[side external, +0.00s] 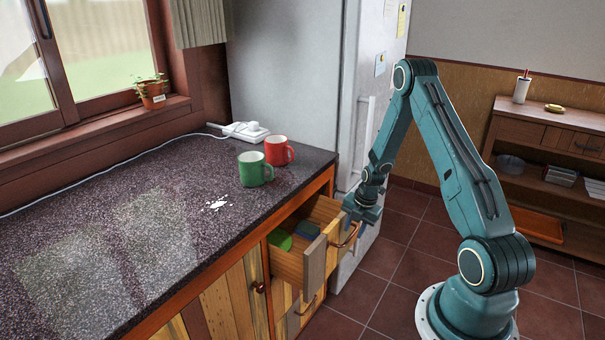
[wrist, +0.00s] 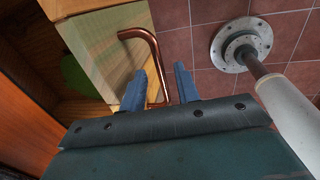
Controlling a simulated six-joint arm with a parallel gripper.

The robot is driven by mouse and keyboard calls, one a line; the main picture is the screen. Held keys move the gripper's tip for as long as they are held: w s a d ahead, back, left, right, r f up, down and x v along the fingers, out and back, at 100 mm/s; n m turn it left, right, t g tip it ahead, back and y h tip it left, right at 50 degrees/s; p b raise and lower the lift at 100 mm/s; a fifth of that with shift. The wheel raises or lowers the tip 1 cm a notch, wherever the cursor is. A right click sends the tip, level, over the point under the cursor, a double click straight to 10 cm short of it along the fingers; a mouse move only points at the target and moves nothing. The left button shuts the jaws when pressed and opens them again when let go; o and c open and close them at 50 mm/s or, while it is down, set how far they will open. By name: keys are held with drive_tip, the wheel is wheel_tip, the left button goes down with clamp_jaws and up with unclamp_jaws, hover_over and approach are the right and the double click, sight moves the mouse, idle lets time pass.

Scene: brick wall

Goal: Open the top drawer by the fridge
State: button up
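The top drawer (side external: 314,265) beside the fridge (side external: 290,75) is pulled out from the cabinet, with its inside showing. Its front is wooden and carries a curved copper handle (side external: 349,240). My gripper (side external: 362,212) is at the handle, in front of the drawer. In the wrist view, the handle (wrist: 155,62) runs down between the two blue fingertips (wrist: 160,82). The fingers are apart, with a gap on the right side of the bar.
A green item (side external: 280,240) and a blue item (side external: 307,230) lie in the drawer. A green mug (side external: 255,169) and a red mug (side external: 279,150) stand on the dark countertop (side external: 110,225) above. A lower drawer (side external: 305,306) is below. A shelf unit (side external: 545,150) stands at the right.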

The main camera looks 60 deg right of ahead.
drive_tip(key=shift+f, duration=0.3)
clamp_jaws()
drive_tip(key=s, duration=0.9)
drive_tip(key=shift+s, duration=0.2)
unclamp_jaws()
